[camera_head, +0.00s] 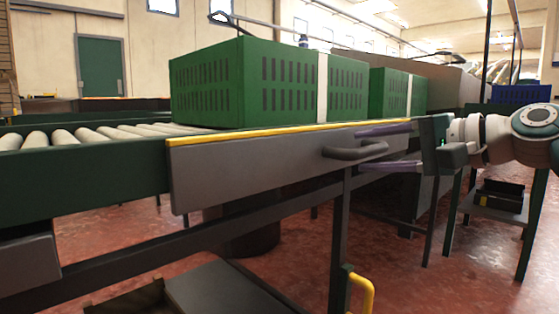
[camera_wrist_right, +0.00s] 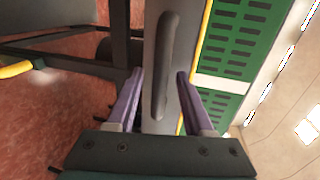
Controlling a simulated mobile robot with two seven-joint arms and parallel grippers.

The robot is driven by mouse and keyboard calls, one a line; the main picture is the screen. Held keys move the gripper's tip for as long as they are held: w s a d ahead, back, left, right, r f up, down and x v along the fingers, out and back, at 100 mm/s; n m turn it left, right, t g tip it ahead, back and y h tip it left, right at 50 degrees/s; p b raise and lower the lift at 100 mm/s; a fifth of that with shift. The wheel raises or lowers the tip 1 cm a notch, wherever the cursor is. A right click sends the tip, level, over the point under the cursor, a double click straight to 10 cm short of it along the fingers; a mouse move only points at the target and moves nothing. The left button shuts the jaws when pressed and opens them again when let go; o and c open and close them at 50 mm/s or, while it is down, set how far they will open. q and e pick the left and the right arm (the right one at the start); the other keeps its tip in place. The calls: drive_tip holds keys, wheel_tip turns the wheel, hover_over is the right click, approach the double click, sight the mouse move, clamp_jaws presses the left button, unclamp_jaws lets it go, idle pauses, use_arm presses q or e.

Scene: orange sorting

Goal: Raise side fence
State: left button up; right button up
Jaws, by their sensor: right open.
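The side fence (camera_head: 240,168) is a long grey panel with a yellow top edge, along the near side of the roller conveyor in the head view. A dark grey handle (camera_head: 355,151) sticks out near its right end. My right gripper (camera_head: 365,149) is open at the handle, coming from the right, with one purple finger above and one below it. In the right wrist view the handle (camera_wrist_right: 168,65) runs lengthwise between the two spread fingers (camera_wrist_right: 159,88). Neither finger clearly touches it. My left gripper is not in view.
Green slotted crates (camera_head: 245,85) stand on the conveyor behind the fence. Bare rollers (camera_head: 70,137) lie to the left. A dark post (camera_head: 340,240) and a yellow bent bar (camera_head: 360,288) are below the fence. A blue crate (camera_head: 520,94) is at the back right.

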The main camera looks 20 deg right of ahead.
drive_tip(key=shift+w+a, duration=0.15)
drive_tip(key=shift+w, duration=0.15)
drive_tip(key=shift+c, duration=0.4)
clamp_jaws()
idle(0.9)
